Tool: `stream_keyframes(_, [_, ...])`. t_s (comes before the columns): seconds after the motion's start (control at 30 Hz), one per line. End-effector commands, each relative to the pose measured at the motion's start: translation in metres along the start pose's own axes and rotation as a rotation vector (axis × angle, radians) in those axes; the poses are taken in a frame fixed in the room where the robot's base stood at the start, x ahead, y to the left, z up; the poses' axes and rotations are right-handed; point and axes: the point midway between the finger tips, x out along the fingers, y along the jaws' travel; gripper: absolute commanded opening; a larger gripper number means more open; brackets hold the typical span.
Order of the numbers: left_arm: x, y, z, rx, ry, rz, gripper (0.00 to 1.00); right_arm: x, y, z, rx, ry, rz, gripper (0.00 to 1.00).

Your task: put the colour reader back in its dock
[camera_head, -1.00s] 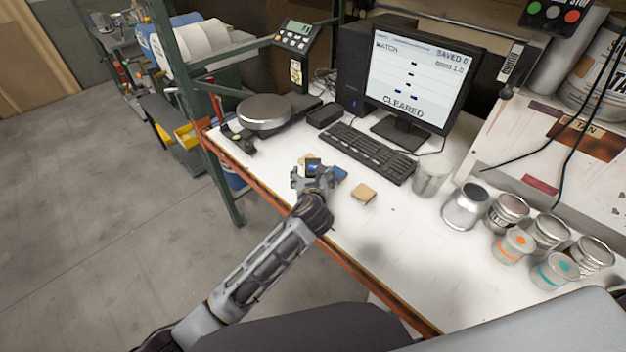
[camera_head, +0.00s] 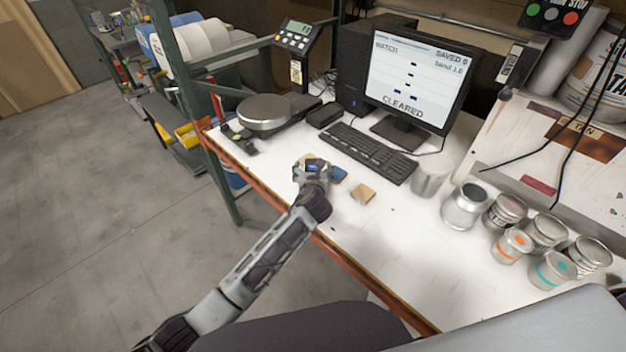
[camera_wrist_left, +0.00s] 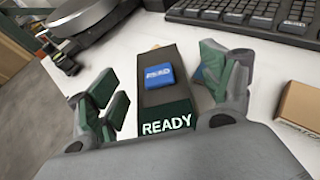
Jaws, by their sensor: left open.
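The colour reader (camera_wrist_left: 163,102) is a dark box with a blue READ button and a READY display. It lies between the two fingers of my left gripper (camera_wrist_left: 158,78) in the left wrist view. The fingers are open, with a visible gap at the left one; contact on the right is unclear. In the head view my left gripper (camera_head: 311,170) is low over the table and hides most of the reader. A small black box (camera_head: 325,115) stands between the scale and the keyboard; I cannot tell whether it is the dock. My right gripper is not in view.
A tan block (camera_head: 362,193) and a blue piece (camera_head: 338,174) lie right of my left gripper. The keyboard (camera_head: 369,152) and round scale (camera_head: 263,111) are beyond. Cans, including a grey one (camera_head: 464,206), stand at right. The table's front is clear.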

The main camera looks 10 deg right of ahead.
Motion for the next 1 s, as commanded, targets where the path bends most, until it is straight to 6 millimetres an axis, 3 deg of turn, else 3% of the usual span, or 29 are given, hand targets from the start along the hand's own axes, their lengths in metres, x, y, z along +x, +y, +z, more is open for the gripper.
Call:
stream_keyframes(0.27, [-0.0001,0.0000,-0.0002,0.000,0.000,0.000,0.80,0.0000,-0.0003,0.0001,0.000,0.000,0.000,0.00])
stream_keyframes(0.87, [-0.0005,-0.0006,0.0021,0.000,-0.004,-0.002,0.04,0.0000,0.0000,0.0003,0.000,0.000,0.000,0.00])
stream_keyframes(1.0, [-0.0005,-0.0006,0.0021,0.000,-0.004,-0.002,0.02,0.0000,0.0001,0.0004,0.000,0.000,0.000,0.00])
